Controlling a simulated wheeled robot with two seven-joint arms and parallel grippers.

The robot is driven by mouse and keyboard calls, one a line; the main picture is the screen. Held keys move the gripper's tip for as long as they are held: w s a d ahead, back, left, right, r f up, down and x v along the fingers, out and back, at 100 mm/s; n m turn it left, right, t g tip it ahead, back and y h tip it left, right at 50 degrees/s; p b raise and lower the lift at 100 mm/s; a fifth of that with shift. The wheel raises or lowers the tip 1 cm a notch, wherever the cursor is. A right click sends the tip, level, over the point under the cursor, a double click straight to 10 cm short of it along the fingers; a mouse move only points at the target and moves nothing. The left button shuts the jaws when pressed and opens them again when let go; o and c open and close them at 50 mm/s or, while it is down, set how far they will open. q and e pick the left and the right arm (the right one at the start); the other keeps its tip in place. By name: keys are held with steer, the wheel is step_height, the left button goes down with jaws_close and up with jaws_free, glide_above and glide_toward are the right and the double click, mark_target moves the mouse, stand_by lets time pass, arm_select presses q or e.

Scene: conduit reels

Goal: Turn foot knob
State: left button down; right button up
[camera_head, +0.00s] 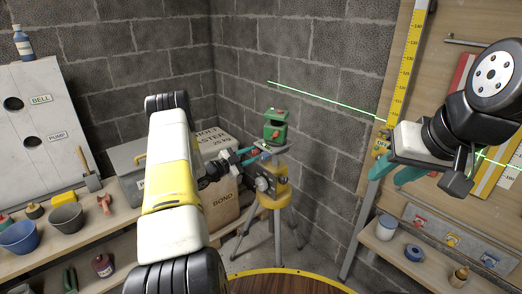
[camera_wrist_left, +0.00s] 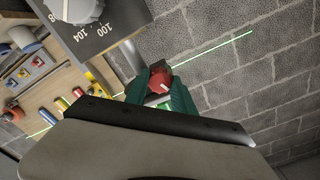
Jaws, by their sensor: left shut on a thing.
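My left gripper (camera_head: 258,151) reaches in from the left to the tripod-mounted device with the green laser unit (camera_head: 275,132). In the left wrist view its two green fingers (camera_wrist_left: 160,92) are shut on a small red knob (camera_wrist_left: 160,82), one finger on each side. In the head view the arm and fingers mostly hide that knob. The yellow tripod head (camera_head: 272,190) stands just below and right of the gripper. My right gripper (camera_head: 399,169) is at the right, away from the tripod, its teal fingers apart and empty.
A panel with a grey knob and numbers (camera_wrist_left: 108,30) is close to the left gripper. A green laser line (camera_head: 325,102) crosses the block wall. Shelves with pots (camera_head: 66,218) and tape (camera_head: 414,252) flank the tripod.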

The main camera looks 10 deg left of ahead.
stand_by(0.3)
arm_select(q)
steer(key=c, duration=1.1)
jaws_free()
steer(key=shift+o, duration=0.2)
steer(key=shift+s+a, duration=0.1)
steer(key=v, duration=0.7)
steer(key=shift+s+a, duration=0.2)
steer(key=shift+s, duration=0.1)
